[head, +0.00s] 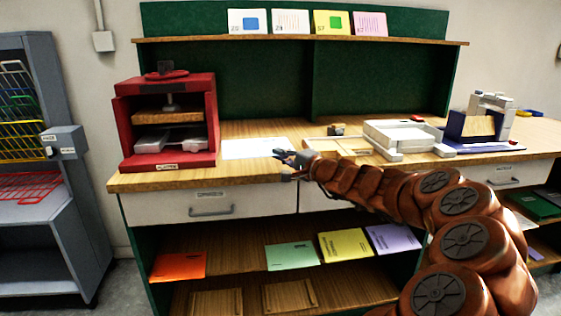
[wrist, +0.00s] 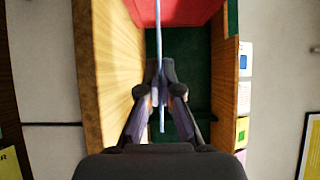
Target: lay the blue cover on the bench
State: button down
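In the wrist view the cover (wrist: 158,35) shows edge-on as a thin line between the fingers. My gripper (head: 283,154) is shut on its right edge; the closed fingers also show in the wrist view (wrist: 161,95). The cover is about level, and a gap shows between it and the wooden bench top (head: 190,178) in the wrist view. I cannot tell the exact height.
The red press (head: 166,162) stands left of the cover. A wooden frame (head: 345,144), a white tray (head: 402,136) and a white-and-blue stand (head: 475,127) are to the right. Orange (head: 178,266), green (head: 291,256), yellow (head: 345,246) and purple (head: 393,238) covers lie on the shelf below.

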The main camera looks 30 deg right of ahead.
jog(key=shift+w+d+r+m+h, duration=0.1)
jog(key=shift+d+r+m+h, duration=0.25)
jog(key=shift+d, duration=0.3)
jog(key=w+d+f+b, duration=0.2)
jog(key=w+f+b, duration=0.2)
jog(key=f, duration=0.5)
jog(key=shift+w+f+b, duration=0.15)
jog(key=shift+f+b, duration=0.15)
jog(key=shift+b, duration=0.15)
jog(key=shift+f, duration=0.1)
jog(key=c, duration=1.2)
grip_release()
jog(key=shift+f, duration=0.25)
jog(key=shift+c, duration=0.2)
jog(key=shift+r, duration=0.1)
send_near(279, 173)
jog(key=s, duration=0.3)
jog(key=shift+s+d+r, duration=0.2)
jog(key=shift+s, duration=0.1)
